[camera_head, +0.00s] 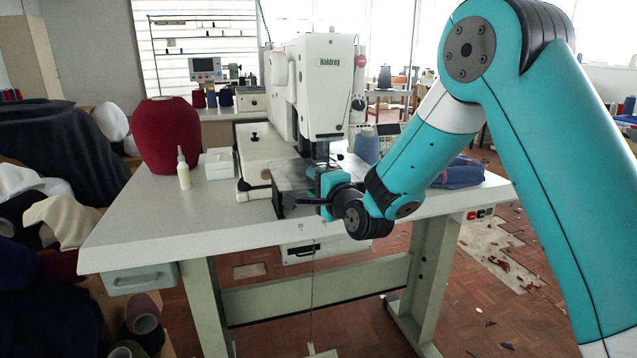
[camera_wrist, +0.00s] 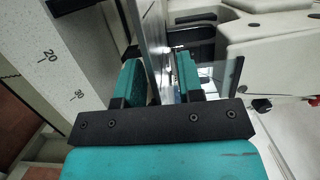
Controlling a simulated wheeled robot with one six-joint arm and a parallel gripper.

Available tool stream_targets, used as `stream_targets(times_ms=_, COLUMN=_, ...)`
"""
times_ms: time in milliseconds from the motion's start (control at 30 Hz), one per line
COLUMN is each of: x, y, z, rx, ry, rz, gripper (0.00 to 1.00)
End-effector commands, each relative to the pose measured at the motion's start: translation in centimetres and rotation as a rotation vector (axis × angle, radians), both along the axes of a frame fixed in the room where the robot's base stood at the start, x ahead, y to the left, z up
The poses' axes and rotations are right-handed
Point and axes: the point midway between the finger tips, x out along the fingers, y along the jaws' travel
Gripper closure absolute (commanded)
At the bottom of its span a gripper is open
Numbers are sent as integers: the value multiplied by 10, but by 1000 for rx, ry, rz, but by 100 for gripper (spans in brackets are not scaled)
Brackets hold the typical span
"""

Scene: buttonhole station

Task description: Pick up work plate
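The work plate (camera_head: 290,175) looks like a thin, shiny grey sheet at the front of the white buttonhole machine, below its head. In the wrist view the work plate (camera_wrist: 154,45) shows nearly edge-on, running down between my fingers. My gripper (camera_head: 318,184) is at the plate's right front side, low over the table edge. In the wrist view my gripper (camera_wrist: 161,80) has its two teal fingers apart, one on each side of the plate. A gap shows between the fingers, and I see no clear grip on the plate. The fingertips are partly hidden in the head view.
The machine (camera_head: 322,85) stands close behind my gripper. Blue cloth (camera_head: 460,173) lies on the right. The front left of the table (camera_head: 140,222) is clear.

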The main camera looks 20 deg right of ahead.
Motion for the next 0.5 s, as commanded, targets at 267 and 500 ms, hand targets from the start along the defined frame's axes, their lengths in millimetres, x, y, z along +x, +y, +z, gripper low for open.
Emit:
stream_targets(times_ms=267, x=3, y=1, z=0, rx=1, ry=1, rz=0, gripper=68)
stream_targets(times_ms=500, x=3, y=1, z=0, rx=1, ry=1, rz=0, gripper=100)
